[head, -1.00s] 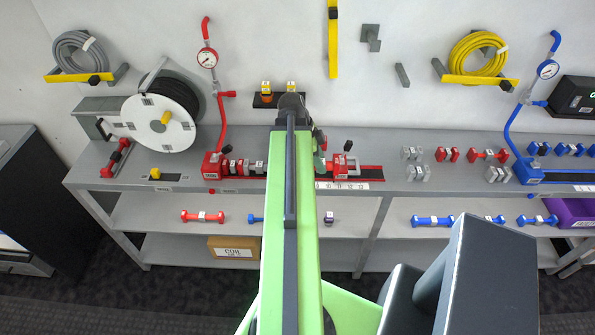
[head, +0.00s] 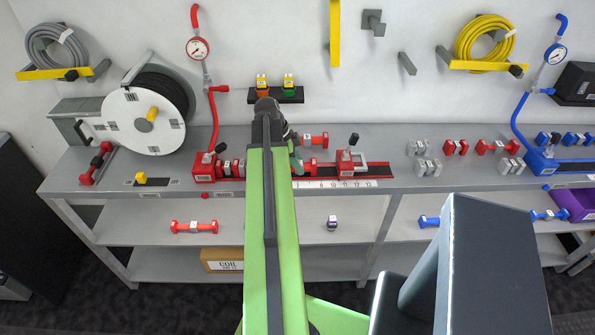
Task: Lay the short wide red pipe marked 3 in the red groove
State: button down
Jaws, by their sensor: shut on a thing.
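The red groove (head: 378,171) runs along the bench top, with a red end block (head: 204,170) at its left and a red clamp block (head: 345,162) at its right. My gripper (head: 297,155) is partly hidden behind my arm, over the groove. It is shut on a red pipe (head: 316,139) with wide ends and a pale label, which shows just right of and behind the jaws. The label is too small to read. The pipe appears above the bench, roughly along the groove.
A numbered strip (head: 335,184) lies along the groove's front. A hose reel (head: 143,122) is at left. A dark wall shelf (head: 277,95) holds two small items behind my gripper. A red pipe (head: 194,226) lies below.

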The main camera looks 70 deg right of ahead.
jog(key=shift+s+r, duration=0.1)
jog(key=shift+r, duration=0.05)
jog(key=shift+f, duration=0.2)
jog(key=c, duration=1)
grip_release()
jog(key=shift+r+p, duration=0.5)
jog(key=shift+r, duration=0.1)
jog(key=p+v, duration=1)
jog(key=v, duration=0.1)
jog(key=shift+r, duration=0.15)
